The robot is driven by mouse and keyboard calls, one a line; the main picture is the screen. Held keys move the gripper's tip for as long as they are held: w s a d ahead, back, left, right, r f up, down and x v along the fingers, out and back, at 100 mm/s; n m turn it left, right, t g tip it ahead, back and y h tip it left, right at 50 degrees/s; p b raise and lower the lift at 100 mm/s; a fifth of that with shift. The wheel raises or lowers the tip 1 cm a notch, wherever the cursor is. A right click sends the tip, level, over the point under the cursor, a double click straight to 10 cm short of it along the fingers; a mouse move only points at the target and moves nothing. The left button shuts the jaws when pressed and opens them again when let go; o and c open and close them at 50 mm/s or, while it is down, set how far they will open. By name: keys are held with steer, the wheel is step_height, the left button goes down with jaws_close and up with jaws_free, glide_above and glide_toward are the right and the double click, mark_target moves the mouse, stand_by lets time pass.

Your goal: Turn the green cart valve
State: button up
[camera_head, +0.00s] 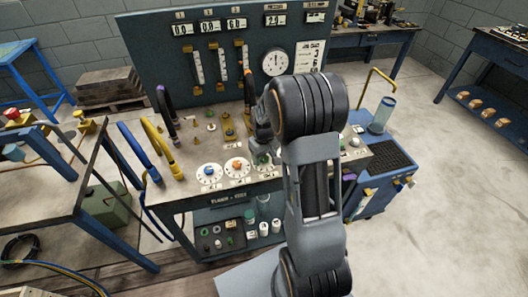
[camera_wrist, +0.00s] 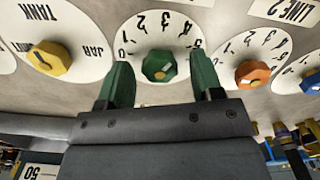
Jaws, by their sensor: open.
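The green valve knob (camera_wrist: 158,66) sits at the centre of a white dial numbered 0 to 5, seen upside down in the wrist view. A pale mark shows on its face. In the head view the green knob (camera_head: 263,159) is partly hidden by my arm. My gripper (camera_wrist: 161,74) is open, with one green finger on each side of the knob. Gaps show between the fingers and the knob. I cannot tell whether the fingertips reach down around it. In the head view my gripper (camera_head: 263,140) is just above the bench's right-hand dial.
An orange knob (camera_wrist: 252,75) and a yellow knob (camera_wrist: 50,58) flank it in the wrist view. A blue knob (camera_head: 209,171) is on the left dial. Black, yellow and blue hoses stand at the bench's left; a gauge panel (camera_head: 150,45) rises behind.

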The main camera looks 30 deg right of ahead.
mark_target(264, 157)
step_height(264, 157, up, 14)
steer(key=shift+f, duration=0.15)
stand_by(0.3)
stand_by(0.5)
steer(key=s+a+r+t, duration=0.1)
steer(key=s+a+t, duration=0.1)
steer(key=s+a, duration=0.3)
steer(key=s+a+r+m+t, duration=0.1)
steer(key=s+a, duration=0.4)
steer(key=s, duration=0.6)
steer(key=shift+t, duration=0.4)
steer(key=shift+d, duration=0.1)
stand_by(4.3)
